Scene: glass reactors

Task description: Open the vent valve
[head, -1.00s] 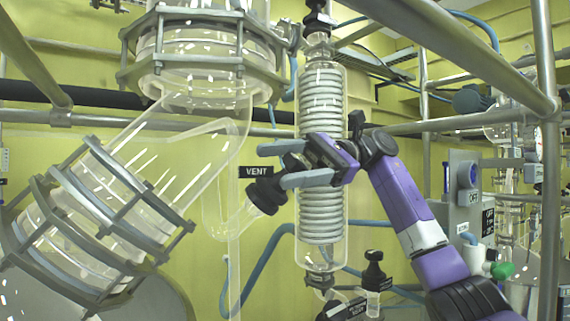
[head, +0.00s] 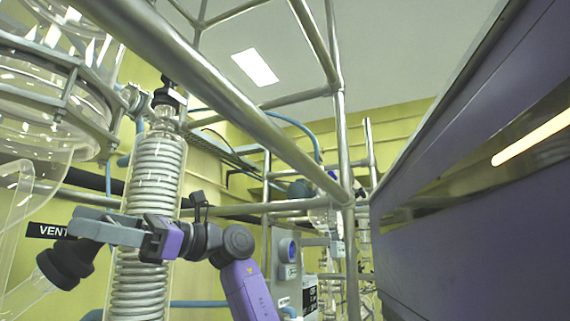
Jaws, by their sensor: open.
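The vent valve's black knob (head: 66,262) sits at the lower left of the head view, on a tilted glass neck, beside a black sign reading VENT (head: 47,231). The sign is partly covered by my gripper (head: 76,220). My gripper is open, with its grey fingers pointing left in front of the coiled glass condenser (head: 156,167). The fingers overlap the upper right part of the knob in the picture. I cannot tell whether they touch it, and nothing shows clearly between them.
A thick metal rail (head: 215,90) crosses above my gripper, and upright frame poles (head: 345,180) stand to the right. Large glass vessels with metal clamp rings (head: 55,60) fill the upper left. A grey control box (head: 284,265) is behind my arm.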

